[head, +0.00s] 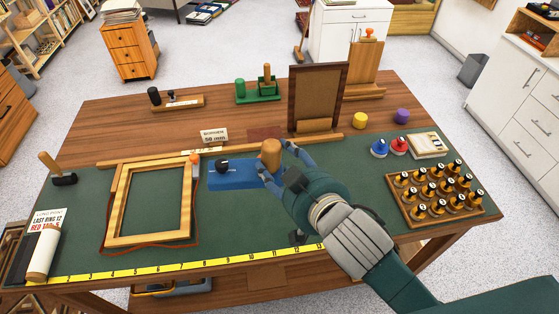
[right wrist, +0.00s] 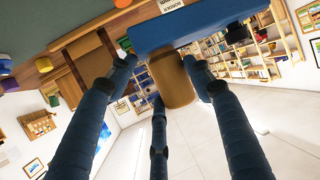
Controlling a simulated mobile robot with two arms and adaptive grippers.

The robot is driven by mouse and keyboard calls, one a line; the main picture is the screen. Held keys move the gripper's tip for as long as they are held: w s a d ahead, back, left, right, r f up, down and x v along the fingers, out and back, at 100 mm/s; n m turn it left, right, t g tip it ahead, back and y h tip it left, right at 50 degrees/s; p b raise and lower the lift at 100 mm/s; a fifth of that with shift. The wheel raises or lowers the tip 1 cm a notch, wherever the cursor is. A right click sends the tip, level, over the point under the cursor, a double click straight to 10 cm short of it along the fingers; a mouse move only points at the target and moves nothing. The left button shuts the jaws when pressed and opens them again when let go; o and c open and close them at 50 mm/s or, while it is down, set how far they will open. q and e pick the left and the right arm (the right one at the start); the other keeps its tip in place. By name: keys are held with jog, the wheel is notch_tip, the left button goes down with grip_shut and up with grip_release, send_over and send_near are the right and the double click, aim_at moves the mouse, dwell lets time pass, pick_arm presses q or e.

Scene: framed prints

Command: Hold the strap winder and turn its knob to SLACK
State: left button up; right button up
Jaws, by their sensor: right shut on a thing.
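The strap winder is a blue block (head: 225,181) lying on the green mat, with a black knob (head: 222,166) at its left and an upright wooden handle (head: 271,150) at its right. Small white marks lie beside the knob, too small to read. My right gripper (head: 274,164) is shut on the wooden handle. In the right wrist view, the fingers (right wrist: 165,72) close around the wooden handle (right wrist: 172,88), under the blue block (right wrist: 190,28). My left gripper is in neither view.
A wooden frame (head: 115,215) with a reddish-brown strap around it lies left of the winder. A yellow measuring tape (head: 150,269) runs along the front. A wooden tray (head: 467,209) of several small bottles stands right. A brown panel (head: 317,92) stands behind.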

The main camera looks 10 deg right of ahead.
jog(key=shift+f+b, duration=6.2)
jog(key=shift+f, duration=3.35)
jog(key=o, duration=1.5)
jog(key=shift+o, duration=0.8)
jog(key=shift+f, duration=0.15)
